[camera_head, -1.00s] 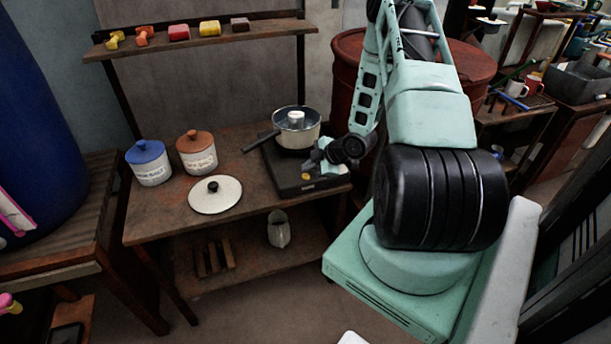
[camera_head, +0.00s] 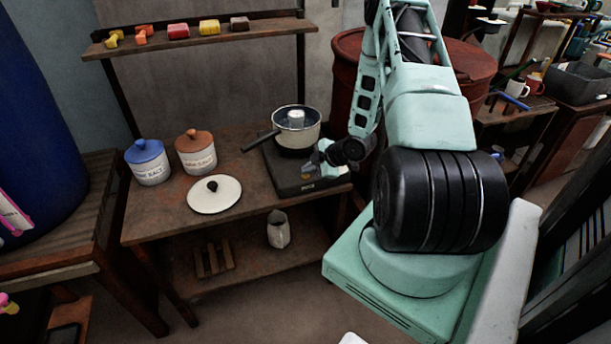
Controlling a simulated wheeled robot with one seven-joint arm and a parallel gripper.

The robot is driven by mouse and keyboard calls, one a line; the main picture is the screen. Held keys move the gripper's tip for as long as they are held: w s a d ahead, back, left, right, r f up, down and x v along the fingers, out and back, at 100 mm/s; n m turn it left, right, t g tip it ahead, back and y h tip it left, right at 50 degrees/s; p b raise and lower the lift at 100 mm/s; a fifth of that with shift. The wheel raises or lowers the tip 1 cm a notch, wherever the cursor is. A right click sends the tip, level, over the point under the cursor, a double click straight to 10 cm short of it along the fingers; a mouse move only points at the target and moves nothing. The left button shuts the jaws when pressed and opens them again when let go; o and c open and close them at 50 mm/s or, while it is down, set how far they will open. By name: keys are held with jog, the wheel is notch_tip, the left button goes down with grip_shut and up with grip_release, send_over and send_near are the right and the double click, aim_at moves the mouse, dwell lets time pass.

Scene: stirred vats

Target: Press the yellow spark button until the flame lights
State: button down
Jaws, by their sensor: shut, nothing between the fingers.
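The black burner unit (camera_head: 287,178) sits at the right end of the wooden table. A pot (camera_head: 297,138) with a dark handle pointing left stands on its back part. My gripper (camera_head: 310,166) is shut and empty, low over the burner's front right part, to the right of the front pot side. The yellow spark button is mostly hidden at the gripper's tip, and I cannot tell whether the tip touches it. No flame shows under the pot, though its underside is largely hidden.
A blue-lidded jar (camera_head: 149,163), a brown-lidded jar (camera_head: 196,153) and a white lid (camera_head: 214,194) stand left of the burner. A shelf (camera_head: 200,40) with small coloured items is above. A red drum (camera_head: 345,58) is behind my arm. A grey pitcher (camera_head: 278,230) sits on the lower shelf.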

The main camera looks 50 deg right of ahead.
aim_at(309, 177)
jog(key=shift+f, duration=0.25)
jog(key=shift+r, duration=0.15)
dwell(0.3)
jog(key=shift+r+p, duration=0.45)
jog(key=shift+r, duration=0.3)
notch_tip(309, 177, up, 5)
jog(key=p, duration=0.3)
jog(key=shift+p, duration=0.3)
dwell(0.5)
